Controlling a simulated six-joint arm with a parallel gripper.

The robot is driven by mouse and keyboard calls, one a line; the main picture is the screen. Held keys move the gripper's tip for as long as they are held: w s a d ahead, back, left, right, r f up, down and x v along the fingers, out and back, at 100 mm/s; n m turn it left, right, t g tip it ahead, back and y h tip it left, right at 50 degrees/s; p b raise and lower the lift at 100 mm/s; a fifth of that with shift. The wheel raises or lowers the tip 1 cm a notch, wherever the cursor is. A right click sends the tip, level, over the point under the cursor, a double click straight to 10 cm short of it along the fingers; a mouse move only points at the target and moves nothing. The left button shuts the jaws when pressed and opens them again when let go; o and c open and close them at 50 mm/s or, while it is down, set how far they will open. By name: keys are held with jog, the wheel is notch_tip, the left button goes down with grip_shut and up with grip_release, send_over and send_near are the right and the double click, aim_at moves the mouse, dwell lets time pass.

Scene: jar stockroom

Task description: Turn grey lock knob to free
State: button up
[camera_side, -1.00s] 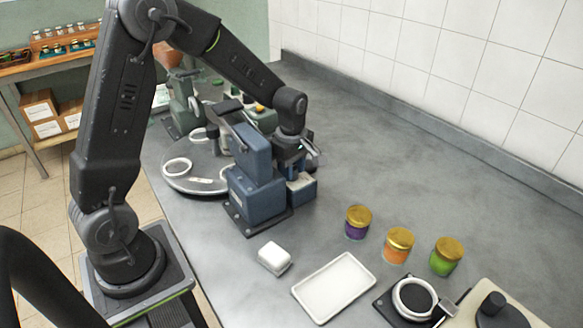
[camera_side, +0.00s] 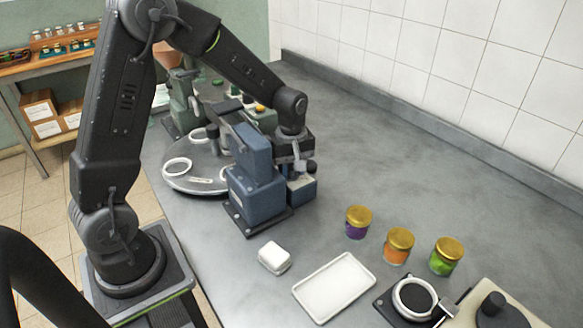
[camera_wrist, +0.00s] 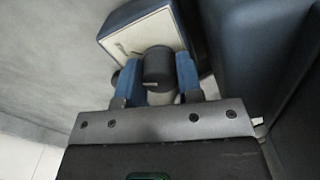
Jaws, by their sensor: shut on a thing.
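The dark grey lock knob (camera_wrist: 158,66) stands out from a cream-faced blue block (camera_wrist: 112,22) in the wrist view. My gripper (camera_wrist: 156,80) is shut on the knob, with one blue finger at each side of it. A short dark mark shows on the cream face left of the knob. In the side view my gripper (camera_side: 297,168) is at the right side of the blue machine (camera_side: 257,190), above its low block (camera_side: 302,190). The knob is hidden there by my wrist, and I cannot tell its setting.
A round grey turntable (camera_side: 195,172) with white rings lies left of the machine. In front are a white block (camera_side: 274,257), a white tray (camera_side: 334,288), three gold-lidded jars (camera_side: 397,252) and a black ring fixture (camera_side: 395,305). The counter to the right is clear.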

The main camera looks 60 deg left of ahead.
aim_at(292, 167)
jog(key=shift+m, duration=1.7)
jog(key=o, duration=0.9)
jog(key=shift+r, duration=0.15)
notch_tip(292, 167, up, 14)
jog(key=shift+f, duration=0.2)
jog(key=s+d+r+m+t, duration=0.1)
jog(key=s+d+m+t, duration=0.1)
jog(key=s+m, duration=0.2)
jog(key=s+d+r+m+t, duration=0.1)
jog(key=s+d+m, duration=0.2)
jog(key=s, duration=0.6)
jog(key=s+d+r+m+t, duration=0.1)
jog(key=s+d+m+t, duration=0.1)
jog(key=s, duration=0.4)
jog(key=shift+s+d+r+m+t, duration=0.15)
jog(key=shift+d+m, duration=0.15)
jog(key=shift+m, duration=0.35)
jog(key=shift+s+d+f+m+t, duration=0.15)
jog(key=shift+d+m, duration=0.1)
jog(key=shift+m, duration=0.4)
